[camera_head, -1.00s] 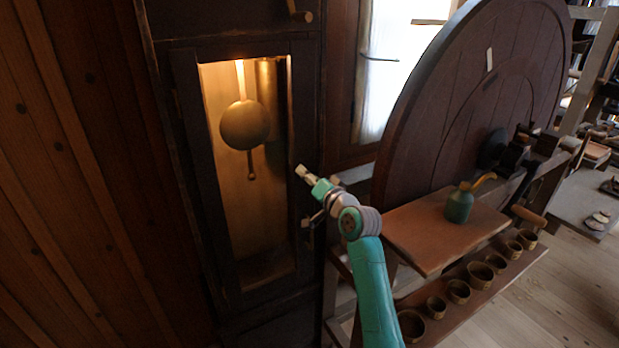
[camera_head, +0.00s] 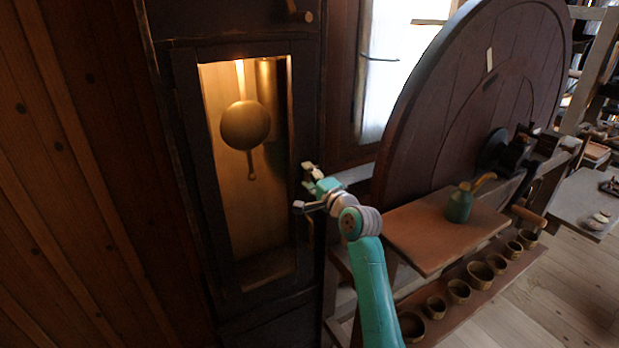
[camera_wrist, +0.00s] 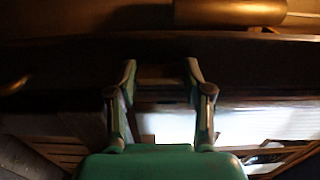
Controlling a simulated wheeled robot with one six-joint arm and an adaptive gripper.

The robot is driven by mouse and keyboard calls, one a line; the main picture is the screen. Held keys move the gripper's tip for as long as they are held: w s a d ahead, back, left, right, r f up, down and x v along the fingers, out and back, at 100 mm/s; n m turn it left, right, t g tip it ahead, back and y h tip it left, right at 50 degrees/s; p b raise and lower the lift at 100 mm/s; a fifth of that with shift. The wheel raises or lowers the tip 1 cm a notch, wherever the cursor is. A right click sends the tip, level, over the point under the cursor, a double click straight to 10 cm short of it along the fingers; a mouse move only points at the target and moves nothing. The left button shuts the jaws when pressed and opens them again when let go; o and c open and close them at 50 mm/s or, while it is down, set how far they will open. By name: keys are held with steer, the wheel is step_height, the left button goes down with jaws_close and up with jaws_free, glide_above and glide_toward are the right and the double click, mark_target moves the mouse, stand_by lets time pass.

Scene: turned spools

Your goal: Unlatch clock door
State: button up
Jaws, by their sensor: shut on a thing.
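The tall dark clock case holds a glazed door (camera_head: 185,130) with a dark frame. A brass pendulum (camera_head: 245,125) hangs behind its lit pane. My gripper (camera_head: 309,171) is at the right edge of the door, about level with the lower pendulum. In the wrist view, the two fingers of my gripper (camera_wrist: 161,75) stand either side of a small brownish piece, apparently the door latch (camera_wrist: 161,82), and are shut on it. The latch is mostly hidden by the fingers in the head view, and its exact angle cannot be told.
A big dark wooden wheel (camera_head: 450,110) stands right of my arm. A brown shelf (camera_head: 420,235) bears a green oil can (camera_head: 459,205); several small cups (camera_head: 459,290) sit below. A wooden knob (camera_head: 300,14) is on the upper case. A bright window (camera_head: 390,80) is behind.

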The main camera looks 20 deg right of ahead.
stand_by(0.4)
steer(key=o, duration=1.2)
steer(key=shift+c, duration=0.2)
steer(key=shift+s, duration=0.1)
steer(key=s+d, duration=0.1)
steer(key=s, duration=1)
steer(key=shift+s+d, duration=0.2)
steer(key=shift+s, duration=0.15)
steer(key=shift+f, duration=0.1)
